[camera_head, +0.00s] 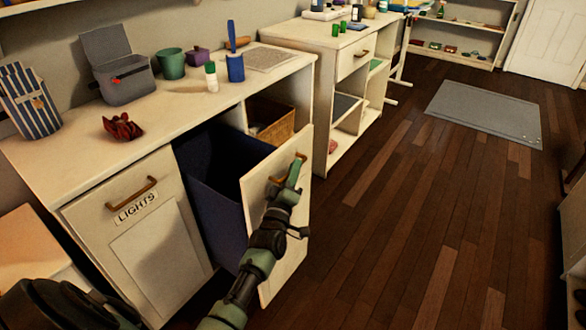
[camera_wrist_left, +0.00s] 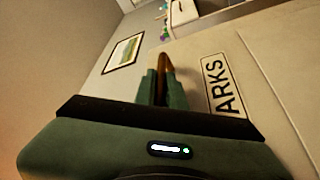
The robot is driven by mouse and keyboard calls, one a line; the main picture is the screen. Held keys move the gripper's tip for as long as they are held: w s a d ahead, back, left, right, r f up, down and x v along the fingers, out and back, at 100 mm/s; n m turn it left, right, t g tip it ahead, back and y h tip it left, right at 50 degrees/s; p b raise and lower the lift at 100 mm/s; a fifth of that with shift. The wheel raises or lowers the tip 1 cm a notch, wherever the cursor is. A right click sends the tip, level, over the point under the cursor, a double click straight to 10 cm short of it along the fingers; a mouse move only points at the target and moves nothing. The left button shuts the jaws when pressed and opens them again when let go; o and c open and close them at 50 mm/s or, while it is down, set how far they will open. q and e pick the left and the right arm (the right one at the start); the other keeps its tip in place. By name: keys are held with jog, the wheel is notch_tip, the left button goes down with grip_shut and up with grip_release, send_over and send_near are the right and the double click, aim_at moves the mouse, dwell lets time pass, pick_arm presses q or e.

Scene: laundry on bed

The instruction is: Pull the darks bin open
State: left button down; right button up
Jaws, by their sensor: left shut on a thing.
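The darks bin (camera_head: 222,205) is pulled out of the white cabinet, with its dark blue inside showing from above. Its cream front panel (camera_head: 303,210) stands out from the cabinet. My left gripper (camera_head: 295,176) is at the panel's top edge, shut on the wooden handle (camera_head: 275,181). In the left wrist view the green fingers (camera_wrist_left: 160,88) are closed around the brown handle (camera_wrist_left: 163,70), beside the label (camera_wrist_left: 222,85), which reads "ARKS" where it shows. My right gripper is not in view.
The closed lights bin (camera_head: 140,235) is left of the open bin. The counter (camera_head: 170,105) above holds a grey box (camera_head: 125,85), a green cup (camera_head: 171,64) and a red cloth (camera_head: 122,127). Wooden floor (camera_head: 400,220) is free to the right; a grey mat (camera_head: 485,113) lies farther back.

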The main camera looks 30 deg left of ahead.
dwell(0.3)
pick_arm(q)
jog(key=c, duration=1.8)
grip_release()
jog(key=shift+o, duration=0.2)
jog(key=shift+s+f, duration=0.1)
